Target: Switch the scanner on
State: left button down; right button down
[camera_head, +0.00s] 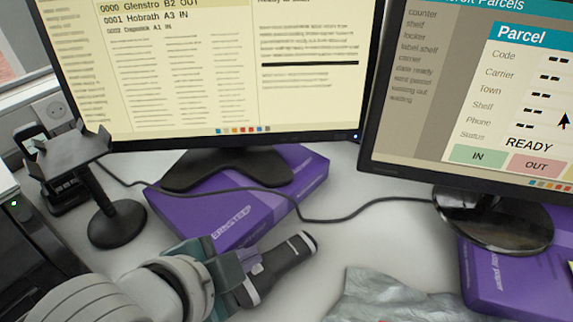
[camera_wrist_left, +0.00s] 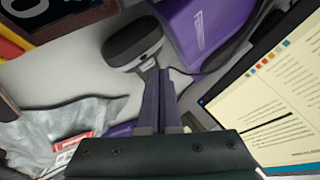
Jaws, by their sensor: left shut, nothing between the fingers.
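The scanner (camera_head: 290,258), grey with a black head, lies on the counter in front of the left monitor. In the left wrist view its black head (camera_wrist_left: 132,43) shows beyond my fingers, which cover part of the handle. My left gripper (camera_head: 254,270) is shut and empty, its fingertips at or just above the scanner's handle; I cannot tell if they touch. In the left wrist view the closed fingers (camera_wrist_left: 163,78) point at the handle below the head. I cannot make out a switch or a light on the scanner. My right gripper is not in view.
A black stand (camera_head: 116,222) with a cradle is at left. A purple box (camera_head: 225,215) lies under the left monitor (camera_head: 215,75), another (camera_head: 510,285) under the right monitor (camera_head: 480,100). A crumpled silver bag (camera_head: 395,296) lies right of the scanner. A black cable (camera_head: 345,217) crosses the counter.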

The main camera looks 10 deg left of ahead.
pick_arm(q)
jog(key=shift+f, duration=0.4)
dwell(0.6)
jog(key=shift+r, duration=0.1)
jog(key=shift+r+p, duration=0.8)
jog(key=shift+p, duration=0.05)
notch_tip(320, 180, up, 6)
jog(key=p, duration=0.7)
